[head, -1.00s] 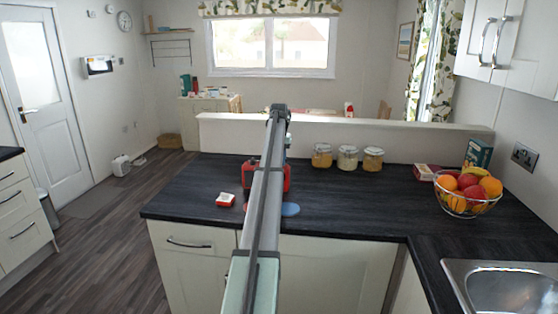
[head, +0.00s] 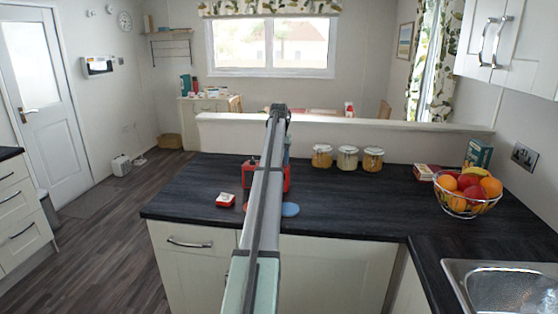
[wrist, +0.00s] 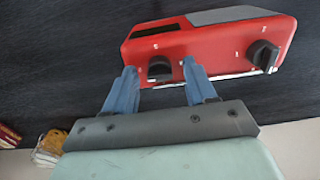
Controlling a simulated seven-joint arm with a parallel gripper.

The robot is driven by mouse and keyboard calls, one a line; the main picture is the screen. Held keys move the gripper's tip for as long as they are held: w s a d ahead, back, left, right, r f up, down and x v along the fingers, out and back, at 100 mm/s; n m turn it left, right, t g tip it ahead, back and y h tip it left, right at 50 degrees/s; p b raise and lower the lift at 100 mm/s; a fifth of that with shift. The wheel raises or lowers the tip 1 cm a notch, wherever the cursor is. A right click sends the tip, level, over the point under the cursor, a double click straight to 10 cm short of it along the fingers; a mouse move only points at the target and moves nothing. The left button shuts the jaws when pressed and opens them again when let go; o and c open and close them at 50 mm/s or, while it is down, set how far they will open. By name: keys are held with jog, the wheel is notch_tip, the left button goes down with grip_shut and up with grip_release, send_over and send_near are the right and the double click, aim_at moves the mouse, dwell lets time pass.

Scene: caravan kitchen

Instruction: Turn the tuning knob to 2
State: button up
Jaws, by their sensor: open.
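A red radio (wrist: 210,45) with a grey top panel and a dark display window lies across the upper part of the wrist view. It has two black knobs on its face, a left one (wrist: 160,69) and a right one (wrist: 264,56). The marks around them are too small to read, and I cannot tell which is the tuning knob. My gripper (wrist: 159,68) is open, with one blue finger on each side of the left knob; I cannot tell whether they touch it. In the head view the radio (head: 248,178) is mostly hidden behind my arm.
Several lidded jars (head: 347,159) stand behind. A fruit basket (head: 462,205) is at right, beside the sink (head: 505,290).

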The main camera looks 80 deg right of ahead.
notch_tip(320, 180, up, 14)
dwell(0.6)
jog(key=shift+f, duration=0.15)
